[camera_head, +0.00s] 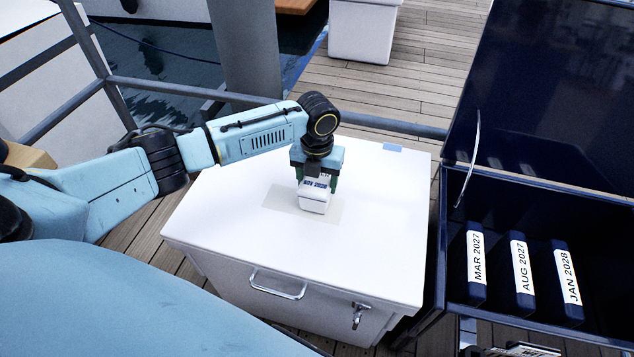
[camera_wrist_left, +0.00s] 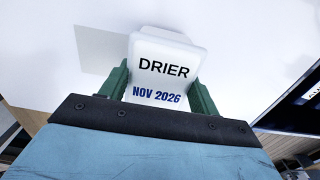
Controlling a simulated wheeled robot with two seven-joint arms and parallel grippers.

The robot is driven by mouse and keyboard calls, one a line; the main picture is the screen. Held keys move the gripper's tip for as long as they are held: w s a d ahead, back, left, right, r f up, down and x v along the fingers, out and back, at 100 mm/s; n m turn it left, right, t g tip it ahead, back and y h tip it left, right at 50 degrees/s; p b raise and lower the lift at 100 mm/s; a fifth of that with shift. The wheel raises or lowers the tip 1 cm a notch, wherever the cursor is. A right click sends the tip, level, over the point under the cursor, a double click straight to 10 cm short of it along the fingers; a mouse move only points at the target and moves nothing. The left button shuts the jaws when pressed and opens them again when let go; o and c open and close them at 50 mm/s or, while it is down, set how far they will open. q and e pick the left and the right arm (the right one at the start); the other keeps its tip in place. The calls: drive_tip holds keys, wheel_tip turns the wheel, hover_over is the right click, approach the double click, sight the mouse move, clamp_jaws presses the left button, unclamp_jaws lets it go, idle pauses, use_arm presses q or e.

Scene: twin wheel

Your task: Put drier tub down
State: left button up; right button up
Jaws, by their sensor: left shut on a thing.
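In the left wrist view the tub (camera_wrist_left: 163,68) reads "DRIER" and "NOV 2026". My left gripper (camera_head: 316,180) points down and is shut on the tub, with a green finger on each side. The tub is upright at the patch; I cannot tell whether its base touches the lid. My right gripper is not in view.
An open navy locker (camera_head: 510,185) at right holds dated dark tubs (camera_head: 522,275). A grey railing (camera_head: 400,126) runs behind.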

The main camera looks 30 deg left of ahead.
use_arm(q)
drive_tip(key=shift+f, duration=0.1)
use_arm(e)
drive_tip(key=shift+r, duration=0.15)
use_arm(q)
drive_tip(key=shift+f, duration=0.1)
drive_tip(key=o, duration=1.2)
drive_tip(key=shift+r, duration=0.45)
wheel_tip(320, 180, up, 12)
drive_tip(key=p, duration=0.4)
drive_tip(key=shift+f+p, duration=0.25)
drive_tip(key=shift+p, duration=0.15)
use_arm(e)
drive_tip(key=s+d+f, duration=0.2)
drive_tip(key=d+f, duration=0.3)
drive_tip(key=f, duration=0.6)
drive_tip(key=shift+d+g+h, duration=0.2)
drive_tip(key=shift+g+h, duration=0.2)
